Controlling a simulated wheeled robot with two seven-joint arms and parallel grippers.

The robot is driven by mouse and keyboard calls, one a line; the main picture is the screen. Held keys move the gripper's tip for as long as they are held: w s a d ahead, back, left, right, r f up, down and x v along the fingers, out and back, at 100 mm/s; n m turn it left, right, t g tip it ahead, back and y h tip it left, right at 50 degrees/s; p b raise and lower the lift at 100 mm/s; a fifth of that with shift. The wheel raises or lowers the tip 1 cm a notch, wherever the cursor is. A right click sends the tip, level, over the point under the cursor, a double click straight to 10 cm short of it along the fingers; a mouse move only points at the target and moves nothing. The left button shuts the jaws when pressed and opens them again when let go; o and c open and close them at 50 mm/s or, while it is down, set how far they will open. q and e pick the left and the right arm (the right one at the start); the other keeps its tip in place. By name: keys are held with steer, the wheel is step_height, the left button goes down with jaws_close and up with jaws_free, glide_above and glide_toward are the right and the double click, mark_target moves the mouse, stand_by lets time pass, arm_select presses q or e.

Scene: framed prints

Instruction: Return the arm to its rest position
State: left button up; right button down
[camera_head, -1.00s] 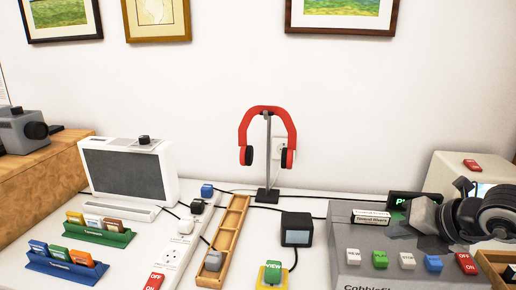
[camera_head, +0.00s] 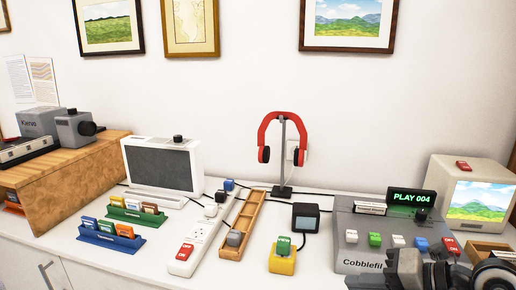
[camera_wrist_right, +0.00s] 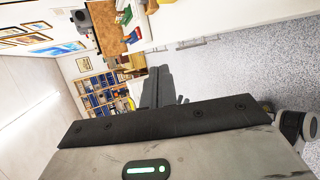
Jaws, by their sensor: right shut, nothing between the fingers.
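My right gripper (camera_head: 368,280) is low at the right of the head view, in front of the grey console (camera_head: 350,228), and covers part of its front. Its dark fingers also show in the right wrist view (camera_wrist_right: 160,86), closed together with nothing between them. That view looks sideways over the floor and along the cabinet front. My left gripper is not in view.
A small monitor (camera_head: 479,201) showing a landscape stands behind my right arm. Red headphones (camera_head: 280,135) hang on a stand. A wooden tray (camera_head: 243,225), a power strip (camera_head: 192,247) and a yellow button box (camera_head: 283,262) lie left of the console. Grey floor (camera_wrist_right: 270,65) is open.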

steer(key=s+a+m+t+y, duration=0.1)
steer(key=s+a+m+y, duration=0.1)
steer(key=a+m+y, duration=0.3)
steer(key=s+f+m+h, duration=0.3)
steer(key=f+m, duration=0.3)
steer(key=m, duration=0.2)
steer(key=s+f+m+t+h, duration=0.1)
steer(key=s+f+m+h, duration=0.3)
steer(key=f+m, duration=0.3)
steer(key=s+d+f+m+t+h, duration=0.1)
steer(key=s+f+m+h, duration=0.3)
steer(key=m, duration=0.5)
step_height(320, 180, down, 3)
steer(key=shift+s+r+h, duration=0.1)
steer(key=shift+s+h, duration=0.15)
steer(key=shift+h, duration=0.15)
steer(key=shift+t, duration=0.3)
